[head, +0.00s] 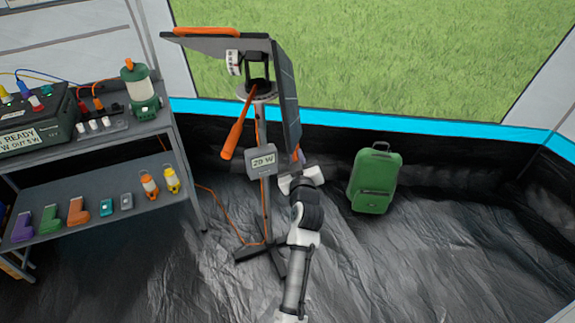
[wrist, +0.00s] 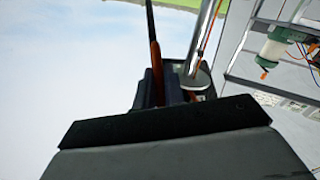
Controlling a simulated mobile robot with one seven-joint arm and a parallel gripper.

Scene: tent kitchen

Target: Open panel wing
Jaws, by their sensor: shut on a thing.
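The solar panel stands on a post in the head view. One dark wing (head: 215,44) lies out flat to the left, with an orange grip (head: 206,31) on its far edge. The other wing (head: 286,100) hangs steeply on the right, seen nearly edge-on. My gripper (head: 298,165) is at the lower edge of this hanging wing, where a bit of orange shows. In the wrist view my gripper (wrist: 165,95) is shut on the orange edge grip (wrist: 155,60) of the wing. The fingertips are partly hidden in both views.
A post display (head: 263,161) reads about 20 W. An orange lever (head: 236,128) hangs below the panel head. A shelf (head: 90,210) with lanterns and a power box stands left. A green suitcase (head: 374,180) stands right. The floor at lower right is clear.

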